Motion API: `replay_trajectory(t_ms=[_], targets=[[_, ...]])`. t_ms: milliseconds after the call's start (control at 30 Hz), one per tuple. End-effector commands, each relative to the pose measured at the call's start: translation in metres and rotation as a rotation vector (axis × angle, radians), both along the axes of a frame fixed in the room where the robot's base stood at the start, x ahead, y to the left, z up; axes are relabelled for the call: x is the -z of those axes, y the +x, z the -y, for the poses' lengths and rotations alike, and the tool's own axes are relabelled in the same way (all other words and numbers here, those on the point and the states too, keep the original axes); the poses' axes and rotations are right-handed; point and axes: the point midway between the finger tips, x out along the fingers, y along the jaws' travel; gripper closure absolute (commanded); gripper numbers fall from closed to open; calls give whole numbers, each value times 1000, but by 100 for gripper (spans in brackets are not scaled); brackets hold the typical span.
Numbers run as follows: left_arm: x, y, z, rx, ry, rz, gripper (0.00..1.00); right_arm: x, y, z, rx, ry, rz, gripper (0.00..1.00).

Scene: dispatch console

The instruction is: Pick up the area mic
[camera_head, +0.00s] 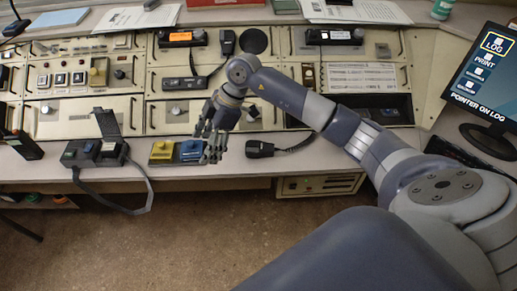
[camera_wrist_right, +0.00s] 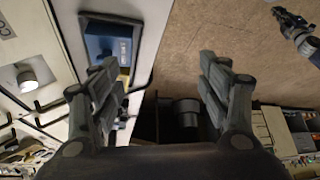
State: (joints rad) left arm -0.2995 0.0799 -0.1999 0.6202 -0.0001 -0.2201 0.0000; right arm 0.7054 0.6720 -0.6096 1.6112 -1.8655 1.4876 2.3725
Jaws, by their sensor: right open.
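A black hand-held mic (camera_head: 262,149) with a dark cord lies at the front edge of the console; I cannot tell for sure that it is the area mic. A longer black mic-like piece (camera_head: 185,83) lies higher on the middle panel. My right gripper (camera_head: 211,143) is over the console's front edge, left of the hand-held mic and beside the blue switch block. In the right wrist view its fingers are apart and empty (camera_wrist_right: 160,85). What looks like my left gripper (camera_wrist_right: 290,22) shows small at that view's upper right; its fingers are unclear.
A yellow block (camera_head: 162,152) and a blue block (camera_head: 190,151) sit at the front edge. A black unit with a raised flap (camera_head: 100,148) and hanging cable is left of them. A black radio (camera_head: 22,146) stands far left, a monitor (camera_head: 487,75) at right.

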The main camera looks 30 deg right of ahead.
Motion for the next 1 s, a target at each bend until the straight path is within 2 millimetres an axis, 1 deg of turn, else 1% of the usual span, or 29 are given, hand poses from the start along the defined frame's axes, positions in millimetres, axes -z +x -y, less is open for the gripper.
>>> replay_trajectory(t_ms=[33, 100, 200, 300, 367, 433, 600, 700, 867, 1000], targets=[[0, -1, 0, 0, 0, -1, 100, -1, 4, 33, 71, -108, -50, 30], [0, -1, 0, 0, 0, -1, 100, -3, 3, 73, 173, -237, -117, 30], [0, -1, 0, 0, 0, -1, 100, -10, -1, 115, 297, -369, -182, 30], [0, -1, 0, 0, 0, -2, 100, -16, -4, 138, 371, -440, -217, 30], [0, -1, 0, 0, 0, -2, 100, -15, -6, 144, 394, -462, -230, 30], [-1, -1, 0, 0, 0, -2, 100, -7, -7, 147, 401, -470, -237, 30], [-4, -1, 0, 0, 0, -2, 100, 21, -8, 146, 400, -468, -237, 30], [-5, -1, 0, 0, 0, -2, 100, 32, -8, 146, 399, -468, -234, 30], [-7, -1, 0, 0, 0, -2, 100, 43, -10, 145, 398, -466, -233, 30], [-14, -1, 0, 0, 0, -2, 100, 62, -16, 145, 397, -466, -235, 30]])
